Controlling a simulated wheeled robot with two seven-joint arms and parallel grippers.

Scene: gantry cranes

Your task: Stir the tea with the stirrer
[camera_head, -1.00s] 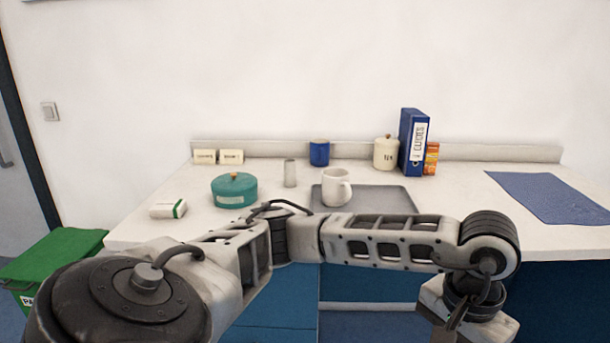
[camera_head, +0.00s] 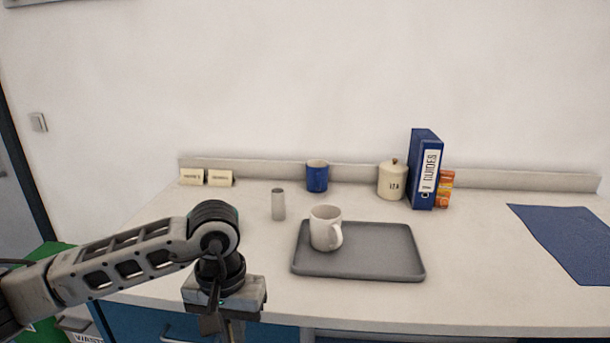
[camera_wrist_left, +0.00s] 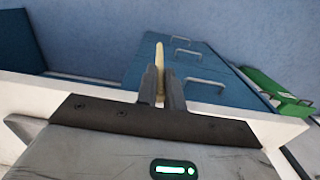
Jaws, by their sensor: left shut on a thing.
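A white mug (camera_head: 325,229) stands upright on the left part of a grey tray (camera_head: 385,268) on the counter. Its handle faces right and front, and I cannot see its contents. My left gripper (camera_head: 228,328) is low at the counter's front edge, left of the tray and apart from the mug. In the left wrist view its fingers (camera_wrist_left: 161,88) are shut on a thin pale stick, the stirrer (camera_wrist_left: 160,58), which points out past the fingertips. In the head view the stirrer is not visible. My right gripper is out of view.
A small grey cylinder (camera_head: 278,204), blue mug (camera_head: 317,176), cream tea canister (camera_head: 392,181), blue binder (camera_head: 425,170) and orange boxes (camera_head: 445,189) stand behind the tray. A blue mat (camera_head: 570,240) lies right.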

